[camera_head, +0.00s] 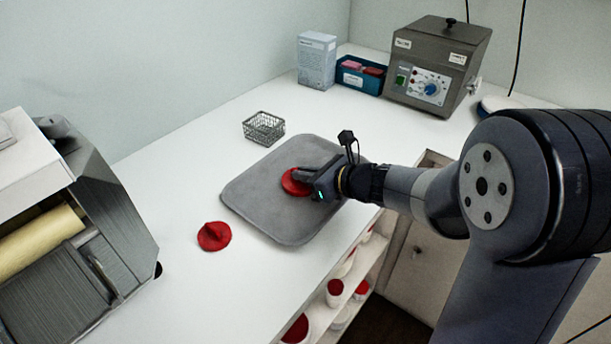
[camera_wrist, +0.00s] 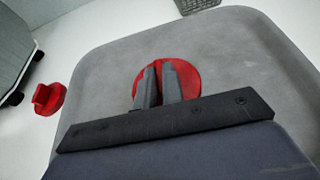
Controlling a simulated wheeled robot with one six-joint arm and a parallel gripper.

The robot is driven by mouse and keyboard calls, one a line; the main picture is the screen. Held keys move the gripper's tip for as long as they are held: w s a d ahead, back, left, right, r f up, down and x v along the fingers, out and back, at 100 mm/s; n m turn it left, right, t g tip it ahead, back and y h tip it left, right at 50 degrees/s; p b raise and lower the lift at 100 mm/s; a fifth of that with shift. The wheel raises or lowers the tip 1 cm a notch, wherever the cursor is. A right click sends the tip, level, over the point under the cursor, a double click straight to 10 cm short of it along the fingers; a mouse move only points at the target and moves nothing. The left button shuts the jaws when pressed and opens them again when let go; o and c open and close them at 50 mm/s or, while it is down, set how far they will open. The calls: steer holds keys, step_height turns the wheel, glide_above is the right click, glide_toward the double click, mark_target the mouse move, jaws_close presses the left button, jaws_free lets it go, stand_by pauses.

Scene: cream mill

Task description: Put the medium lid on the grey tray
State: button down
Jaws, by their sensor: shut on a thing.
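A red lid (camera_head: 291,184) is at the middle of the grey tray (camera_head: 253,196). In the wrist view the same red lid (camera_wrist: 187,78) lies under my fingers, over the tray (camera_wrist: 100,82). My gripper (camera_head: 304,176) is shut on this lid's raised grip; in the wrist view its two fingers (camera_wrist: 160,84) stand on either side of it. The lid looks flat and at or very near the tray surface; I cannot tell if it touches. A second red lid (camera_head: 214,236) with an upright grip lies on the white counter left of the tray; it also shows in the wrist view (camera_wrist: 48,98).
A wire basket (camera_head: 264,128) stands behind the tray. A grey machine with a yellow roller (camera_head: 42,240) is at the left. A blue bin (camera_head: 360,76), a carton (camera_head: 317,60) and a grey device (camera_head: 436,65) stand at the back. Shelves below the counter hold red-lidded jars (camera_head: 334,291).

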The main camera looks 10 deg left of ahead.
steer(key=shift+f, duration=0.2)
steer(key=c, duration=1.5)
jaws_free()
steer(key=shift+c, duration=0.2)
steer(key=shift+r, duration=0.15)
steer(key=shift+r, duration=0.2)
steer(key=p+v, duration=0.1)
steer(key=v, duration=1.1)
steer(key=shift+f, duration=0.15)
